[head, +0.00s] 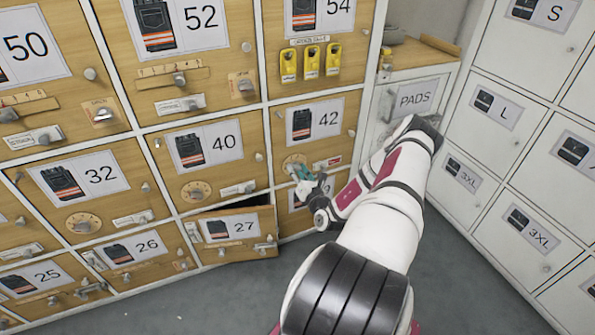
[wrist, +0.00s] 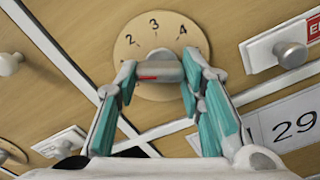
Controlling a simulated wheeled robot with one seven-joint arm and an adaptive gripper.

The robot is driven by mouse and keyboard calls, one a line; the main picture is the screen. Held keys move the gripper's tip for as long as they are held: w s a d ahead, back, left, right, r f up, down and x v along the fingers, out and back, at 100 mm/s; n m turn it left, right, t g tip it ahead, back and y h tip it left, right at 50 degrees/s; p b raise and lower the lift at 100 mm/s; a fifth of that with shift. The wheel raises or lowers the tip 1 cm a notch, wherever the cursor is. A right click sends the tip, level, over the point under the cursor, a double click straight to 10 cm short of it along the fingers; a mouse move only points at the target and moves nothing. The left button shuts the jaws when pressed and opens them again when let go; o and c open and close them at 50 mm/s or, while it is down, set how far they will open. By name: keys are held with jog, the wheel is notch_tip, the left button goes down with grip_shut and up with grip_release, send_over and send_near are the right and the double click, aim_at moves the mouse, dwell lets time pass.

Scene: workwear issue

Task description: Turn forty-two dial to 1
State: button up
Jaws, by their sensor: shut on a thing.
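The locker door marked 42 (head: 324,121) carries a round wooden dial (head: 292,162) at its lower left. In the wrist view the dial plate (wrist: 158,24) shows the numerals 2, 3 and 4 around its upper edge; the rest is hidden behind the fingers and knob. Its grey knob (wrist: 164,70) lies about level across the view, with a red mark on the left part of its face. My gripper (head: 303,175) reaches this dial, and in the wrist view its teal-padded fingers (wrist: 158,78) are shut on the knob, one at each end.
Door 27 (head: 236,226) below left stands ajar. A second dial (head: 195,191) is on door 40. A red-marked slider (head: 327,163) sits right of the dial. White lockers (head: 505,112) stand at the right.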

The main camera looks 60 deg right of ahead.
jog(key=o, duration=1.1)
jog(key=shift+o, duration=0.2)
jog(key=v, duration=1.2)
